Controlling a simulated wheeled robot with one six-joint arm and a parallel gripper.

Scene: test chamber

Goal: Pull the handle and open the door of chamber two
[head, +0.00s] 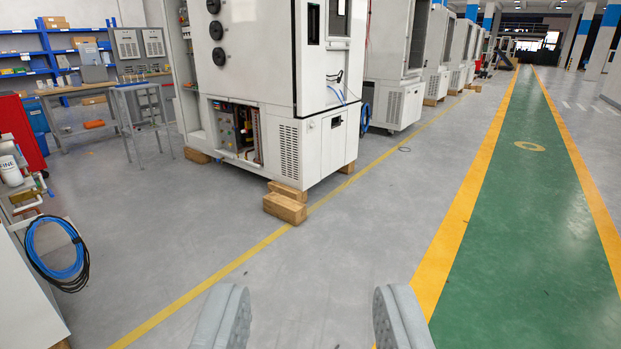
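My gripper (305,318) is at the bottom of the head view, its two grey fingers wide apart with nothing between them. It points over bare floor, well short of any chamber. Several white test chambers stand in a row running into the distance. The nearest large chamber (258,50) stands on wooden blocks at the upper centre, its top cut off by the frame. A second chamber (395,50) stands behind it to the right. I cannot tell which is chamber two. No door handle shows clearly.
Grey floor and a green walkway (520,180) with yellow edges are clear. Wooden blocks (285,208) stick out under the nearest chamber. At left are a white cabinet edge (35,300), a blue coiled hose (58,262), a metal table (140,88) and blue shelves (30,45).

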